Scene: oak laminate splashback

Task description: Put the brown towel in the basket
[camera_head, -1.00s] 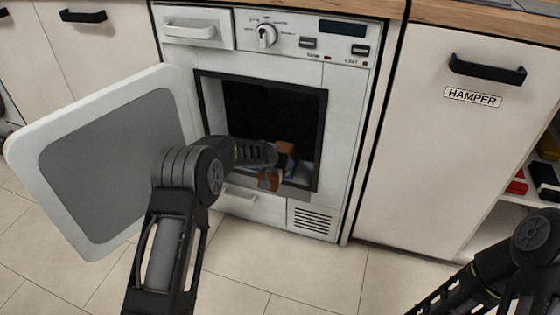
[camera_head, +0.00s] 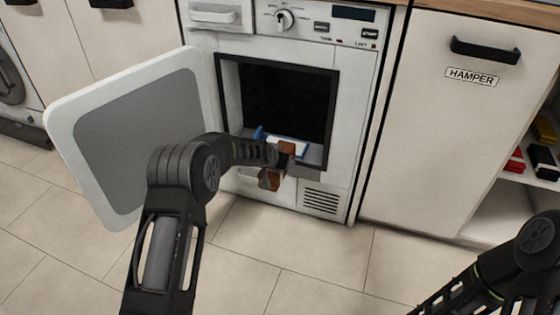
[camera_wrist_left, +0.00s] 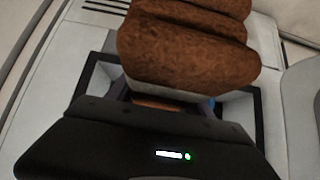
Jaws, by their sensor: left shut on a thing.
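The brown towel (camera_head: 270,180) is held by my left gripper (camera_head: 286,160) in front of the open dryer-like machine's doorway in the head view. In the left wrist view the towel (camera_wrist_left: 190,52) looks folded and fuzzy, and my left gripper is shut on it; the fingertips are mostly hidden. A blue and white thing (camera_head: 287,146) lies at the doorway's lower edge, just behind the gripper. My right gripper is not in the head view; only part of my right arm shows at the lower right. No basket can be made out.
The machine's round-cornered door (camera_head: 140,140) stands open to the left of my left arm. A white cabinet front labelled HAMPER (camera_head: 471,77) is to the right. An open shelf with red, black and yellow items (camera_head: 541,158) is at the far right. The tiled floor is clear.

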